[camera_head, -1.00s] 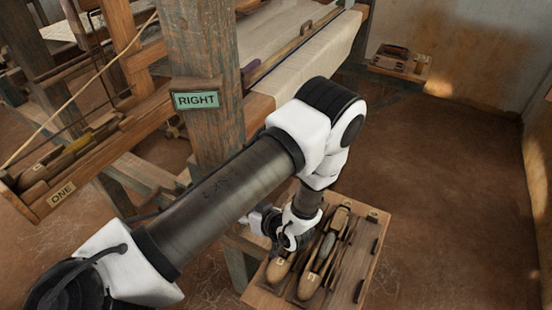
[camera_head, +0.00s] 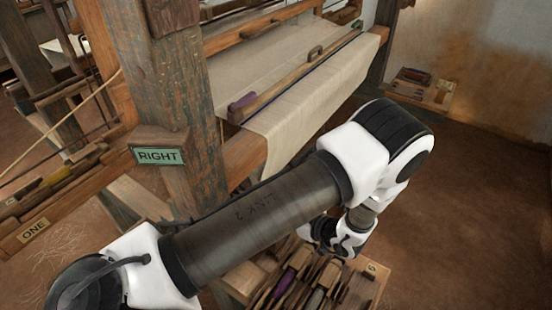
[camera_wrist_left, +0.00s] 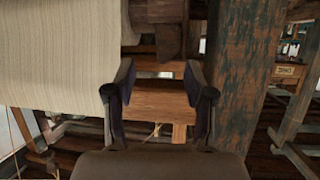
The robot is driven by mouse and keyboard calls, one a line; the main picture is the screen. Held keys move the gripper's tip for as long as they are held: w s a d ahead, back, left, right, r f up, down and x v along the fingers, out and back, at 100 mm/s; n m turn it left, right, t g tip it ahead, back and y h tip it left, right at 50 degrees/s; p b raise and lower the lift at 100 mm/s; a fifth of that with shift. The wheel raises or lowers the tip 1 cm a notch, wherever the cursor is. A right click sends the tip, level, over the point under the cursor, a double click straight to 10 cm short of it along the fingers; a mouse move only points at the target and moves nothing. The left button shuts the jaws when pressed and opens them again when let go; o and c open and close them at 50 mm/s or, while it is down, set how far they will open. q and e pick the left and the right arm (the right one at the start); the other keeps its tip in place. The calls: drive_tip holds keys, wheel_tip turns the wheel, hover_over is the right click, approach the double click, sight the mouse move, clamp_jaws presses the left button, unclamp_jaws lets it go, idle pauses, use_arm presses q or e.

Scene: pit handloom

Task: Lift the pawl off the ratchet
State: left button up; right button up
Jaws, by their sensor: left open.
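My left gripper (camera_head: 325,236) is in front of the loom, above the back of a wooden shuttle tray in the head view. In the left wrist view its two fingers (camera_wrist_left: 160,90) are apart with nothing between them. Beyond them are a wooden beam (camera_wrist_left: 160,102), a dark wooden block (camera_wrist_left: 168,42) and the loom post (camera_wrist_left: 243,75) on the right. I cannot make out the pawl or the ratchet in either view. My left arm covers part of the loom's lower front in the head view. My right gripper is not in view.
Pale cloth (camera_head: 315,105) hangs over the loom's front; it fills the upper left of the wrist view (camera_wrist_left: 55,50). The shuttle tray (camera_head: 368,290) is below the gripper. Floor (camera_head: 470,210) to the right is clear.

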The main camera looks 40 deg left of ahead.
use_arm(q)
drive_tip(key=a, duration=0.1)
drive_tip(key=a+p, duration=0.1)
drive_tip(key=a, duration=0.1)
drive_tip(key=s+a+f, duration=0.1)
drive_tip(key=shift+a, duration=0.25)
drive_tip(key=x, duration=0.1)
drive_tip(key=p+x, duration=0.1)
drive_tip(key=shift+w+a+f, duration=0.15)
drive_tip(key=shift+w+f, duration=0.05)
drive_tip(key=shift+f, duration=0.1)
drive_tip(key=shift+w+a+f, duration=0.1)
drive_tip(key=shift+a+f, duration=0.05)
drive_tip(key=shift+a, duration=0.05)
drive_tip(key=shift+d, duration=0.1)
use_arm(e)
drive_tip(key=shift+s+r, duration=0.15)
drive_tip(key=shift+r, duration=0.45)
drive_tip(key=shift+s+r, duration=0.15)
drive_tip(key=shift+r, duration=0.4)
use_arm(q)
drive_tip(key=c, duration=0.4)
clamp_jaws()
